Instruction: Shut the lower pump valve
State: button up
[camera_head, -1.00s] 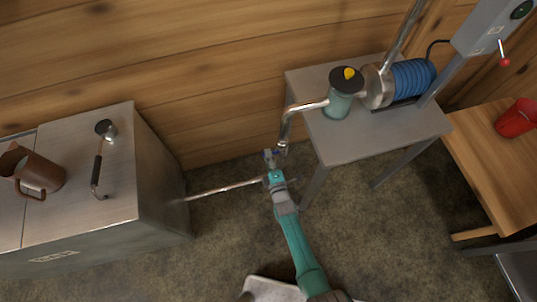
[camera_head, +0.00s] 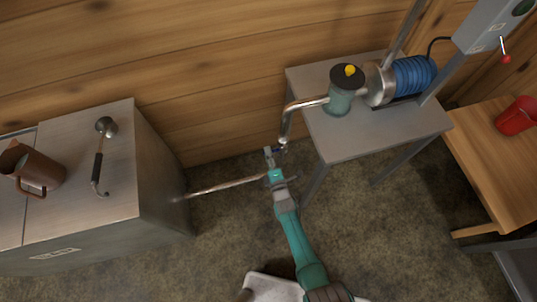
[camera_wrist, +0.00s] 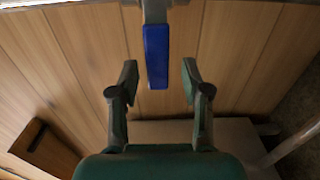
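The valve's blue lever (camera_wrist: 157,55) hangs down from a grey metal fitting (camera_wrist: 154,10) at the top of the wrist view. My gripper (camera_wrist: 160,80) is open, with one finger on each side of the lever's lower end. Gaps show between the lever and both fingers. In the head view my gripper (camera_head: 272,156) is at the lower end of the pump's metal pipe (camera_head: 287,124). The valve there is small and mostly hidden by my gripper.
The pump (camera_head: 342,95) stands on a grey metal table (camera_head: 375,140) to the right. A steel cabinet (camera_head: 160,170) with a brown jug (camera_head: 36,172) and a ladle (camera_head: 98,165) is at left. A low pipe (camera_head: 225,186) runs from the cabinet towards my gripper.

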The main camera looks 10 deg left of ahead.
jog(key=v, duration=1.2)
dwell(0.6)
jog(key=s+d+r+m+h, duration=0.3)
jog(key=s+d+r+m, duration=0.25)
jog(key=s+d, duration=0.35)
jog(key=s+d+r+m+h, duration=0.2)
jog(key=s+d+r+m, duration=0.3)
jog(key=s+d+m, duration=0.4)
jog(key=s+d+r+m+h, duration=0.2)
jog(key=s+r+m, duration=0.3)
jog(key=r, duration=0.6)
jog(key=s+d+r+m+h, duration=0.2)
jog(key=s+d+r+m, duration=0.1)
jog(key=s+r, duration=0.5)
notch_tip(320, 180, up, 3)
jog(key=shift+d+r+m+g, duration=0.1)
jog(key=shift+d+m+g, duration=0.25)
jog(key=shift+m, duration=0.5)
